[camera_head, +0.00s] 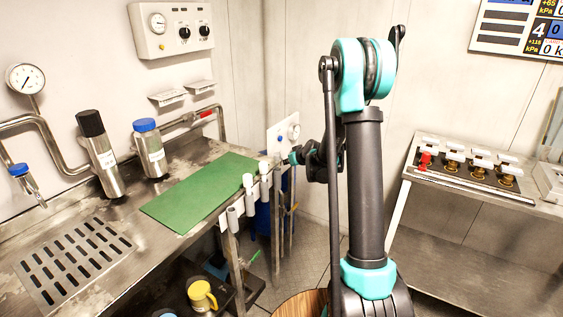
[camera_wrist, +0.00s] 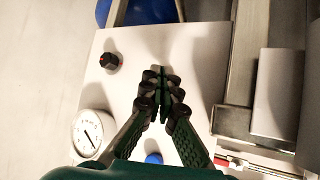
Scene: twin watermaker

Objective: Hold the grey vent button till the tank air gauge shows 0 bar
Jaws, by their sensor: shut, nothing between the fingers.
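A white wall panel (camera_head: 277,137) is in the corner beyond the sink bench, partly behind my arm. My gripper (camera_head: 288,157) is at the panel's lower part. In the wrist view my gripper (camera_wrist: 161,72) is shut, its fingertips together in front of the panel (camera_wrist: 210,50). A round white gauge (camera_wrist: 89,132) with a dark needle is left of the fingers; I cannot read its value. A dark knob with a red mark (camera_wrist: 109,61) and a blue button (camera_wrist: 153,158) are also on the panel. I see no grey vent button; the fingers hide part of the panel. I cannot tell whether the fingertips touch it.
A metal bench with a green mat (camera_head: 190,195), two bottles (camera_head: 150,150) and white holders (camera_head: 265,180) along its front edge is left of my arm. A second bench with a valve row (camera_head: 470,165) is right. Another gauge (camera_head: 25,78) stands on the left pipe.

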